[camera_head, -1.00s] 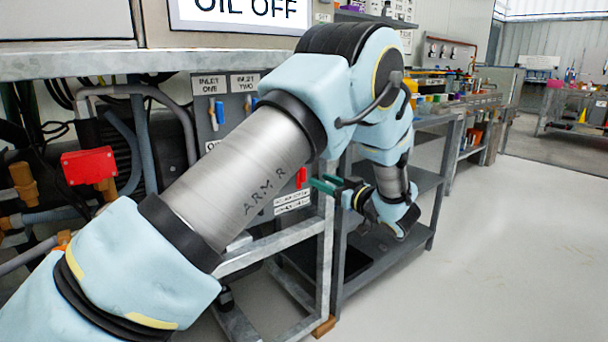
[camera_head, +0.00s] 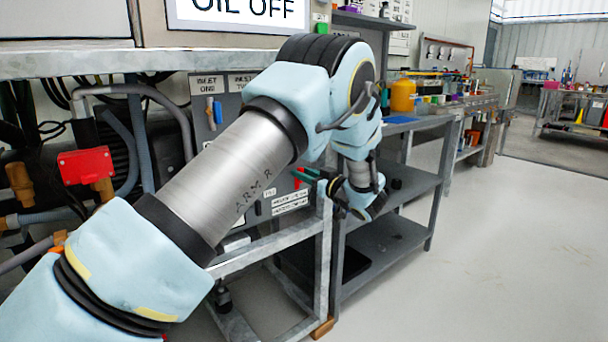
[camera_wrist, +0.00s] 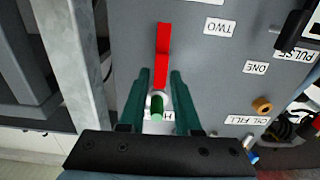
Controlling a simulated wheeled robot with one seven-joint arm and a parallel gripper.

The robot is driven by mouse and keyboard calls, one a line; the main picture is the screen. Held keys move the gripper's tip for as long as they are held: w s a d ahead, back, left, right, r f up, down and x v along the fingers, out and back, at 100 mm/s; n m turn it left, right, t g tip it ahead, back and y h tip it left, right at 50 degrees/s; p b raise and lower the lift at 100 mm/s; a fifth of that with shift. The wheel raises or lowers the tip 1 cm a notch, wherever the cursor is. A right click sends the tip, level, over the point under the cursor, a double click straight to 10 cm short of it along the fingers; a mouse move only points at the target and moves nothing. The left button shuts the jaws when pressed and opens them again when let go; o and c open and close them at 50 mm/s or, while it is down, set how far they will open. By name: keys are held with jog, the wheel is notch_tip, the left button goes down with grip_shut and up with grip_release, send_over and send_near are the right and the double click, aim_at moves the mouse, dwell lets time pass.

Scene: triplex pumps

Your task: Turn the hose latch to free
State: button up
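The latch on the grey panel has a red lever arm (camera_wrist: 163,55) and a green knob (camera_wrist: 157,106), on a pale round pivot in the wrist view. The red arm points up in that picture. A label behind it is mostly hidden; only an "H" shows, so I cannot confirm it reads "hose". My gripper (camera_wrist: 161,73) is open, its two green fingers on either side of the latch with gaps showing. In the head view my gripper (camera_head: 308,175) is at the panel's right edge, and only a bit of red shows beside it.
The grey panel (camera_wrist: 225,75) carries labels "TWO", "ONE" and "OIL FILL", with an orange-brown knob (camera_wrist: 262,105) to the right. A metal post (camera_wrist: 75,60) stands close on the left. In the head view a red box (camera_head: 86,164) and hoses lie left; open floor lies right.

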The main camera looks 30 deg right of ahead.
grip_shut()
jog(key=shift+n, duration=0.3)
jog(key=n+b, duration=0.5)
jog(key=f+n+b, duration=0.1)
jog(key=n+b, duration=0.4)
jog(key=n, duration=0.1)
jog(key=a+n+b, duration=0.1)
jog(key=n+b, duration=0.5)
jog(key=shift+s+f, duration=0.15)
jog(key=shift+n, duration=0.3)
dwell(0.3)
jog(key=shift+o, duration=1.6)
grip_release()
